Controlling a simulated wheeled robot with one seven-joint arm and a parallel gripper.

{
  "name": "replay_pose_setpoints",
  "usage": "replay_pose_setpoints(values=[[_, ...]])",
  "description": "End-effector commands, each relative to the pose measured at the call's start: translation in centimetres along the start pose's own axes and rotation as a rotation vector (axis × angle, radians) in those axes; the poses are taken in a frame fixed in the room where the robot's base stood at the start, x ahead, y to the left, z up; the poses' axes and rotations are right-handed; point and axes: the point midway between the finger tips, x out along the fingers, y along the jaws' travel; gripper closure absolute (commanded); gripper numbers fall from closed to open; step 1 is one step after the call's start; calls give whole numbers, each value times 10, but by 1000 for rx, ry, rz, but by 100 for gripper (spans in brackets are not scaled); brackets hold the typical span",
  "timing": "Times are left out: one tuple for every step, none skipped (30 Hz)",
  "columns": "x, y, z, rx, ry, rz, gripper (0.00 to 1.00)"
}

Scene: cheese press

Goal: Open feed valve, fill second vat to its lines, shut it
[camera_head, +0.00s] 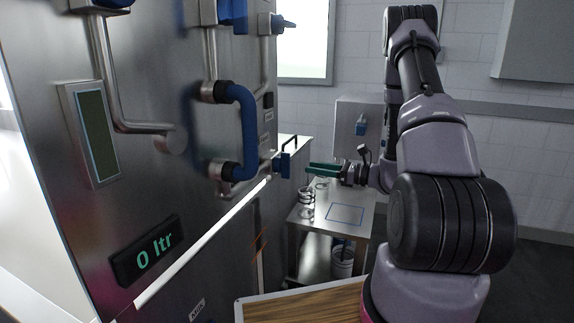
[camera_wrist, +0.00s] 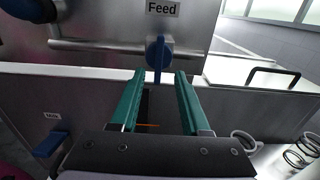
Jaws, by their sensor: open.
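The feed valve's blue lever (camera_head: 285,164) is on a pipe at the right side of the steel machine. In the wrist view this lever (camera_wrist: 155,55) stands upright below a "Feed" label (camera_wrist: 162,8). My gripper (camera_head: 309,167) is open and empty, its green fingers pointing at the lever from the right. In the wrist view the lever shows just beyond the gap between my fingertips (camera_wrist: 161,74); I cannot tell whether they touch it. I cannot tell which container is the second vat, and no fill lines are readable.
A thick blue handle (camera_head: 247,130) stands out from the machine left of my gripper. A steel table (camera_head: 325,225) behind holds a wire whisk-like tool (camera_head: 306,200). A wooden top (camera_head: 300,305) is in front. Another blue lever (camera_wrist: 50,144) shows low in the wrist view.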

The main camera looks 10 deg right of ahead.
Motion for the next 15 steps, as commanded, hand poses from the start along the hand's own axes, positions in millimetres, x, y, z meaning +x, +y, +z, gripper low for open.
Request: replay_pose_setpoints(values=[[8,1,0,-1,0,5,54],[13,2,0,-2,0,6,54],[21,2,0,-3,0,7,54],[27,2,0,-3,0,8,54],[33,2,0,-4,1,8,54],[41,2,0,-3,1,9,54],[47,2,0,-3,1,8,54],[52,2,0,-3,1,9,54],[60,2,0,-3,2,7,54],[65,2,0,-3,2,9,54],[70,2,0,-3,2,7,54],[76,2,0,-3,1,8,54],[80,2,0,-3,1,6,54],[84,2,0,-3,1,6,54],[88,2,0,-3,2,6,54]])
